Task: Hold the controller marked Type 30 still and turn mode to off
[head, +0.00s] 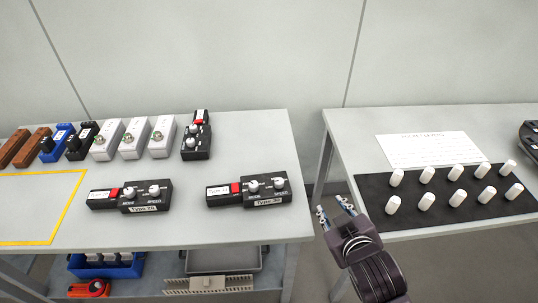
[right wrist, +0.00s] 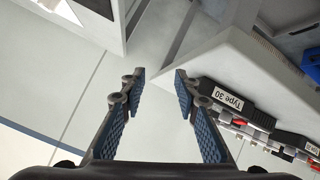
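The controller marked Type 30 (head: 265,202) lies near the right end of the left table. It is a black box with two white knobs, a red part and a white-labelled block at its left. Its mode knob (head: 253,186) is the left one; its setting is too small to read. In the right wrist view the Type 30 label (right wrist: 229,100) shows beside the right-hand finger, apart from it. My right gripper (head: 335,206) is open and empty, right of the controller, over the gap between the tables. My left gripper is not in view.
A similar controller (head: 145,203) lies to the left and another (head: 196,148) behind. A row of white, black, blue and brown devices (head: 103,143) stands at the back left. The right table has a black mat (head: 378,192) with several white cylinders. A blue bin (head: 78,268) sits below.

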